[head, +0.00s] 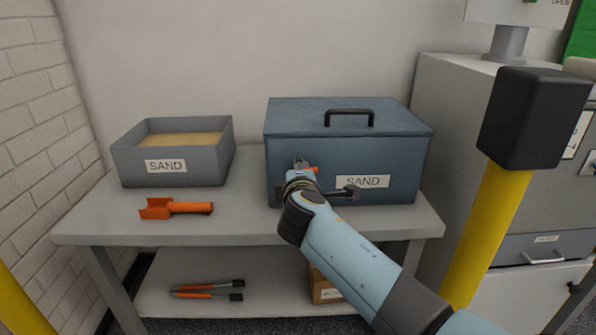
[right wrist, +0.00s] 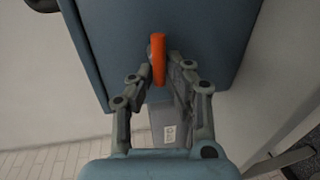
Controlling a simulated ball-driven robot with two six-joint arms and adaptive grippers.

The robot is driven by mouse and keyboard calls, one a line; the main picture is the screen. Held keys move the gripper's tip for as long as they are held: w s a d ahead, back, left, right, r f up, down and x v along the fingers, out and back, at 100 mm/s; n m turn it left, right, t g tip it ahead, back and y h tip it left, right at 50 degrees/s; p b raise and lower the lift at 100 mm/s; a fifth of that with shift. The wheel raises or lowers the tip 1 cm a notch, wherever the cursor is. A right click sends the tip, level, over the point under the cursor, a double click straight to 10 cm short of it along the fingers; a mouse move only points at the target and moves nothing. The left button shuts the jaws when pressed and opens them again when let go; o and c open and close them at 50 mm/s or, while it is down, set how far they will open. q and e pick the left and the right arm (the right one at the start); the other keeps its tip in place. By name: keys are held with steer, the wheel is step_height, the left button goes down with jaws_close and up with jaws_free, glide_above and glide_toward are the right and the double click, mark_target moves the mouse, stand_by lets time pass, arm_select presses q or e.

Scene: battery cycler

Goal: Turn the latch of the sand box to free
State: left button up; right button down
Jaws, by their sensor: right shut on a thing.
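The blue-grey sand box (head: 390,142) with a black lid handle (head: 350,113) stands at the right of the table, lid closed. Its orange latch (head: 312,169) is on the front face, mostly hidden by my gripper in the head view. In the right wrist view the latch (right wrist: 158,58) is a narrow orange bar standing upright in the picture, against the box front (right wrist: 205,30). My right gripper (head: 303,168) is at the box front, with its fingertips (right wrist: 160,75) closed on both sides of the latch. My left gripper is in neither view.
An open grey sand tray (head: 124,163) and an orange scoop (head: 176,209) are on the table (head: 240,228) to the left. Orange-handled tools (head: 208,289) and a cardboard box (head: 322,288) lie on the lower shelf. A grey cabinet (head: 445,135) stands close on the right.

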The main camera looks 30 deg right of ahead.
steer(key=shift+s+d+f, duration=0.1)
steer(key=shift+s+f, duration=0.05)
steer(key=shift+f, duration=0.05)
steer(key=c, duration=1.4)
jaws_free()
steer(key=shift+d, duration=0.1)
steer(key=shift+o, duration=0.2)
steer(key=shift+d+r, duration=0.1)
steer(key=v, duration=0.7)
steer(key=shift+s, duration=0.3)
steer(key=shift+r, duration=0.1)
